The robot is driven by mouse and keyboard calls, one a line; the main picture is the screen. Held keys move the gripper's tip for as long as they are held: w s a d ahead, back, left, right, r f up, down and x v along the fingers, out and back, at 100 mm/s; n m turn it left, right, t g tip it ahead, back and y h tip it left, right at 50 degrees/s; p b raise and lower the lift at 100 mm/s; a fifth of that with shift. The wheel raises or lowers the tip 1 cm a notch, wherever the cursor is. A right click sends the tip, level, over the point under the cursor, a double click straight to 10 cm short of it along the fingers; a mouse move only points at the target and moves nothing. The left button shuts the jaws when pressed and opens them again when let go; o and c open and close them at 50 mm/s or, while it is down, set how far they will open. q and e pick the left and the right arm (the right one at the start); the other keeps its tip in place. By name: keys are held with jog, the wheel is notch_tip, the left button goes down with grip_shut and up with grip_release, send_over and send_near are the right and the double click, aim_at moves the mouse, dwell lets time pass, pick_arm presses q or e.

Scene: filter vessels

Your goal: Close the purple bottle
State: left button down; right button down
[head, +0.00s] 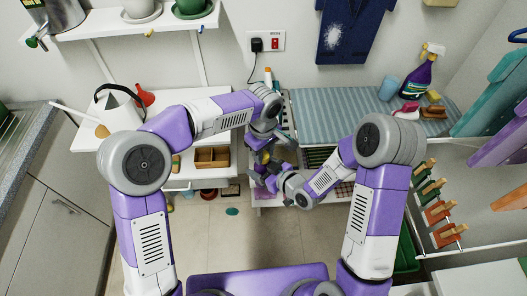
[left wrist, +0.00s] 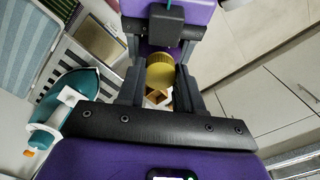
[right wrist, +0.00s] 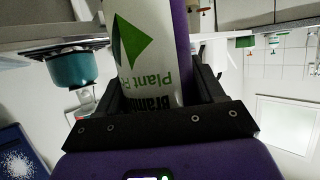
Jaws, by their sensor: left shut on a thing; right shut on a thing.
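The purple bottle (right wrist: 150,50), with a white label and a green diamond, is between the fingers of my right gripper (right wrist: 155,95) in the right wrist view. Its label reads upside down there. My right gripper (head: 271,172) is shut on it. A round, ribbed yellow cap (left wrist: 160,72) is between the fingers of my left gripper (left wrist: 159,92) in the left wrist view, shut on it. Both grippers are close together in the head view, my left gripper (head: 264,142) above the right. The bottle's mouth is hidden, so I cannot tell whether the cap touches it.
A blue striped mat (head: 340,110) covers the right counter, with a purple spray bottle (head: 420,75) at its back. A white watering can (head: 118,107) and a wooden box (head: 211,157) stand on the left shelving.

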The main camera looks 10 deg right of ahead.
pick_arm(q)
jog(key=m, duration=0.5)
jog(key=c, duration=0.7)
grip_release()
jog(key=shift+c, duration=0.2)
jog(key=shift+r, duration=2.25)
jog(key=shift+c, duration=0.3)
